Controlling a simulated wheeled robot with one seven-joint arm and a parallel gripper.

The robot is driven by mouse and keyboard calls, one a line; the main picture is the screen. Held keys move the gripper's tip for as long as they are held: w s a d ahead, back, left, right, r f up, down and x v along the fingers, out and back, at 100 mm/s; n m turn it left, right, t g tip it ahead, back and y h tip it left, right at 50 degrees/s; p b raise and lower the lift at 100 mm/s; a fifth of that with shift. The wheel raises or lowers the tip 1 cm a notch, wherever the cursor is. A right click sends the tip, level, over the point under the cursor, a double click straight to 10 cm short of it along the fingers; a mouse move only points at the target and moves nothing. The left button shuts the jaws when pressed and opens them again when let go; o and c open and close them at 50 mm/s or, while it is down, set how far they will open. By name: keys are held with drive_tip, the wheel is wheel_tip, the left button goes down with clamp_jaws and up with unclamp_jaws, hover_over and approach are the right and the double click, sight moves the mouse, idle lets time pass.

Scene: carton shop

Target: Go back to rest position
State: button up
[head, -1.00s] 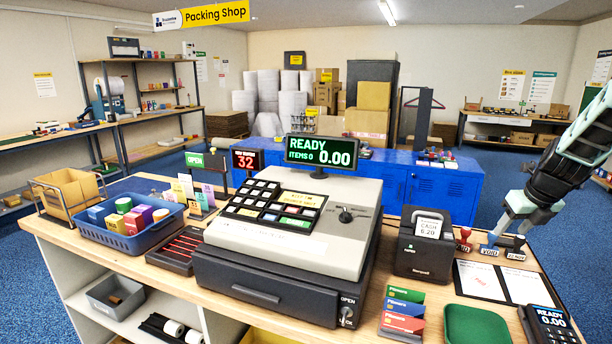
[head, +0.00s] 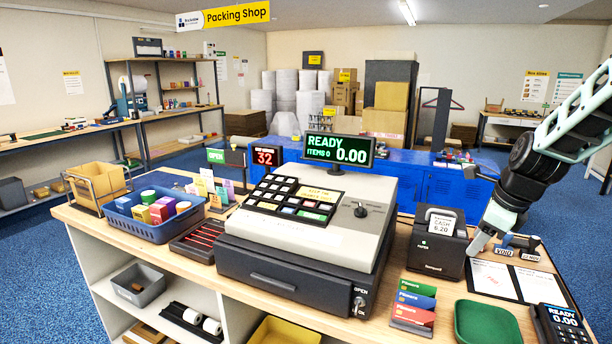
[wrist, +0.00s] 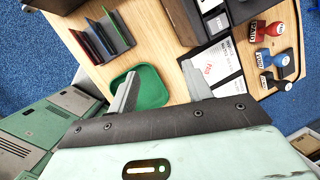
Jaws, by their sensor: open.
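My gripper (head: 480,243) hangs above the right end of the counter, between the receipt printer and the stamps in the head view. In the wrist view my gripper (wrist: 163,85) has its two grey fingers well apart with nothing between them. The green tray (wrist: 152,84) shows beyond the left finger, and the clipboard papers (wrist: 218,65) lie beyond the right one. Several stamps (wrist: 263,57) stand at the right in the wrist view. The red stamp is hidden behind my gripper in the head view.
The cash register (head: 310,225) fills the counter's middle. The receipt printer (head: 437,250) stands left of my gripper. Card holder (head: 412,305), green tray (head: 487,322) and payment terminal (head: 560,325) line the front right. A blue basket (head: 150,228) of small goods sits at the left.

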drive_tip(key=s+a+r+n+g+y, duration=0.1)
drive_tip(key=s+a+n, duration=0.6)
drive_tip(key=a+n, duration=0.15)
drive_tip(key=s+a+n+g, duration=0.1)
drive_tip(key=s+a+n, duration=0.55)
drive_tip(key=a, duration=0.35)
drive_tip(key=s+a+n+h, duration=0.1)
drive_tip(key=s+a+n, duration=0.1)
drive_tip(key=s+n, duration=0.7)
drive_tip(key=s+a+f+n+g, duration=0.1)
drive_tip(key=s+a+n, duration=0.2)
drive_tip(key=s+n, duration=0.6)
drive_tip(key=shift+s+a+n+h, duration=0.15)
drive_tip(key=shift+s+n+h, duration=0.15)
drive_tip(key=shift+n+h, duration=0.15)
